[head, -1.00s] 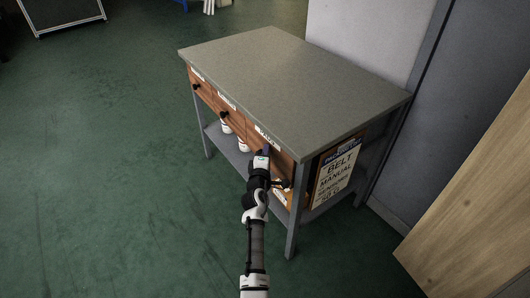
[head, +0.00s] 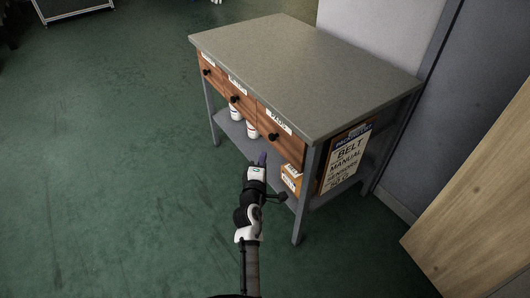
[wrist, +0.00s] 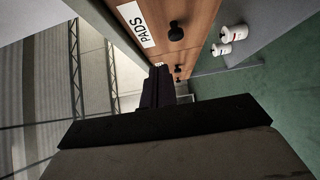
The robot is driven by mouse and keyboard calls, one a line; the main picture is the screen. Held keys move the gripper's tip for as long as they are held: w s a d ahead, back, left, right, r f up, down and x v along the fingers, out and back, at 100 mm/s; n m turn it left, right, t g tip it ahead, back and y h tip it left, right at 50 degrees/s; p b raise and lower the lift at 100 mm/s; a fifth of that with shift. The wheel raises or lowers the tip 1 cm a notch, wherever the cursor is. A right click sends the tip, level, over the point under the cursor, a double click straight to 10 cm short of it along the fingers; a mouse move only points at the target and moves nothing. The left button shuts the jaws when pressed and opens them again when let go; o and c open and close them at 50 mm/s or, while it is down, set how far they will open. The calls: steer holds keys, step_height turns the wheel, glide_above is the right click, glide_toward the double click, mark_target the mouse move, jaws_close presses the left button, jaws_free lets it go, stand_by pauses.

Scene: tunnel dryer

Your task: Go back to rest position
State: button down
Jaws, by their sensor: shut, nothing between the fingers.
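My gripper (head: 262,159) is in front of the right end of the workbench (head: 300,62), just below the right drawer (head: 275,131) in the head view. Its fingers look together and hold nothing. In the wrist view the dark fingers (wrist: 158,88) point along the drawer fronts, close to the drawer labelled PADS (wrist: 180,18). That drawer has a black knob (wrist: 176,31) and looks shut. I cannot tell from the head view how wide the gap to the drawer front is.
White bottles (head: 252,129) and a small orange box (head: 292,179) stand on the lower shelf. A belt manual sign (head: 346,160) is at the bench's right end. A wooden panel (head: 475,185) stands at the right. The green floor (head: 110,170) at the left is clear.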

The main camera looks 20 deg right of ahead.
steer(key=shift+s+a, duration=0.15)
steer(key=shift+s, duration=0.15)
